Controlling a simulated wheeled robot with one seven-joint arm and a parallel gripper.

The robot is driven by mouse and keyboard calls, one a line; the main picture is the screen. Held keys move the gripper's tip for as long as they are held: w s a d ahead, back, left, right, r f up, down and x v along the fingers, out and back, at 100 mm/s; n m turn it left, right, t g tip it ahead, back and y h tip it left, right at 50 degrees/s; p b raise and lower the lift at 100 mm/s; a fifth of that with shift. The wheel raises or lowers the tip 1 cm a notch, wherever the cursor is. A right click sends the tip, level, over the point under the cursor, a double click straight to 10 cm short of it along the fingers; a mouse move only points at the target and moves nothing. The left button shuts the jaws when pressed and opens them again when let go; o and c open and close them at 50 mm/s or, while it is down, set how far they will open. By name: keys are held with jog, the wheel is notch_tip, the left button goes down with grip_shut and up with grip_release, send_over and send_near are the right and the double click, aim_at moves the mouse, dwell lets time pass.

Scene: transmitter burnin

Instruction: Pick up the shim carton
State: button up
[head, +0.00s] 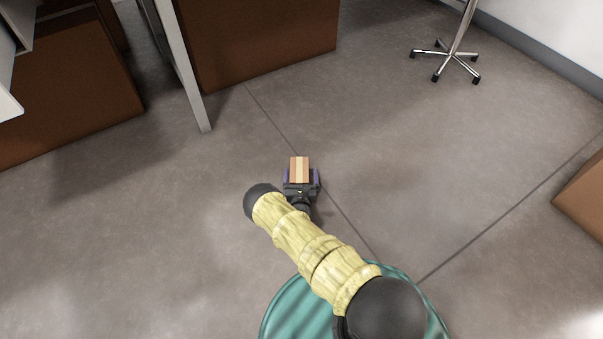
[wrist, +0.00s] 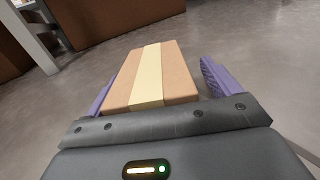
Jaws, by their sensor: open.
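The shim carton (head: 299,169) is a small orange-brown box with a pale yellow stripe along its top. In the head view it is at the middle of the picture, over the grey floor. In the wrist view the carton (wrist: 151,75) lies between the two purple fingers. My gripper (head: 300,177) is open around it, with one finger on each side. In the wrist view my gripper (wrist: 155,85) shows a clear gap at the right finger; the left finger is close to the carton's edge. The carton's underside is hidden.
Large brown boxes (head: 262,40) stand at the back and left, with a grey table leg (head: 183,70) beside them. A wheeled stand base (head: 446,62) is at the back right. Another brown box (head: 583,195) is at the right edge. The floor around the carton is clear.

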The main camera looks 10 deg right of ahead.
aim_at(299, 173)
jog(key=shift+s+a, duration=0.25)
jog(key=shift+a, duration=0.25)
jog(key=shift+w+d, duration=0.1)
jog(key=shift+d, duration=0.1)
jog(key=c, duration=1.3)
jog(key=shift+o, duration=0.2)
jog(key=shift+r, duration=0.1)
notch_tip(299, 173, up, 10)
jog(key=p, duration=0.6)
jog(key=s+r+n+y+p, duration=0.1)
jog(key=s+r+p, duration=0.4)
jog(key=r+p, duration=1.3)
jog(key=s+r+n+y+p, duration=0.1)
jog(key=s+r+p, duration=0.4)
jog(key=r+p, duration=1.4)
jog(key=s+r+y+p, duration=0.2)
jog(key=s+r+p, duration=0.3)
jog(key=r+p, duration=1.3)
notch_tip(299, 173, up, 10)
jog(key=shift+s+n, duration=0.25)
jog(key=shift+n, duration=0.15)
